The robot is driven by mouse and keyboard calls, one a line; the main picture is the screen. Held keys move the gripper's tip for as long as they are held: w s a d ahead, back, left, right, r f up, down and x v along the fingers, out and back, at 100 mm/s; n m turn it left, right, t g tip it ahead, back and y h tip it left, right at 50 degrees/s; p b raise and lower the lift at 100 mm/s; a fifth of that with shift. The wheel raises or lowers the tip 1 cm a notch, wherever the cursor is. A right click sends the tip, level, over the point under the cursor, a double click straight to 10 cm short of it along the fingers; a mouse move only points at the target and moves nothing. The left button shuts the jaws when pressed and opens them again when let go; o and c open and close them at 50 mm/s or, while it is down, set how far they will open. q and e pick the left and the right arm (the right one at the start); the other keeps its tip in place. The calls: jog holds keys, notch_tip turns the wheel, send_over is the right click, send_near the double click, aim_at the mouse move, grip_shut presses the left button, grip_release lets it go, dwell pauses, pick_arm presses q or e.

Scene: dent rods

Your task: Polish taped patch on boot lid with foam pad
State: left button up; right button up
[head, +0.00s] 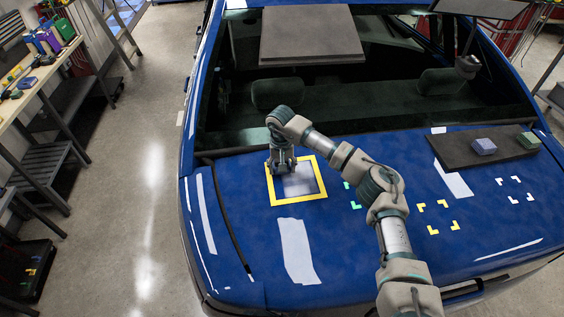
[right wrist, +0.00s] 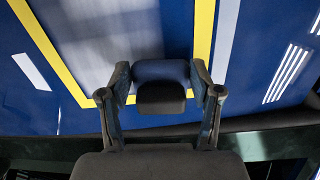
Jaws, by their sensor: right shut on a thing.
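The taped patch (head: 303,184) is a yellow-bordered square on the blue boot lid (head: 235,240), with a pale hazy area inside. It also shows in the right wrist view (right wrist: 110,35). My right gripper (head: 282,166) is over the patch's left, upper part in the head view. In the right wrist view its two fingers are shut on a dark blue and black foam pad (right wrist: 162,78). In the head view the pad is mostly hidden by the gripper. I cannot tell whether the pad touches the paint. My left gripper is not in view.
A dark mat (head: 455,152) on the lid's right holds a blue-grey block (head: 483,146) and a green block (head: 528,140). Green, yellow (head: 438,217) and white corner marks lie right of the patch. The rear window (head: 350,115) rises behind it. A workbench (head: 30,80) stands left.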

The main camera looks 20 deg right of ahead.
aim_at(289, 204)
jog(key=shift+s+a+f, duration=0.1)
jog(key=shift+s, duration=0.5)
jog(key=shift+s+a+f, duration=0.1)
jog(key=shift+s, duration=0.5)
jog(key=shift+s+a+f, duration=0.1)
jog(key=shift+s+a, duration=0.1)
jog(key=shift+s, duration=0.6)
jog(key=shift+s+a, duration=0.2)
jog(key=shift+s, duration=0.55)
jog(key=shift+s+a+f, duration=0.1)
jog(key=shift+s+a, duration=0.15)
jog(key=shift+s, duration=0.75)
jog(key=shift+s+a+f, duration=0.1)
jog(key=shift+s+a, duration=0.15)
jog(key=shift+s, duration=0.7)
jog(key=shift+s+a, duration=0.25)
jog(key=shift+s, duration=1.05)
jog(key=shift+r, duration=0.15)
jog(key=shift+w+r, duration=0.1)
jog(key=shift+r, duration=0.5)
jog(key=shift+a+r+p, duration=0.15)
jog(key=shift+r+p, duration=0.95)
jog(key=shift+r, duration=1.25)
jog(key=shift+r, duration=0.1)
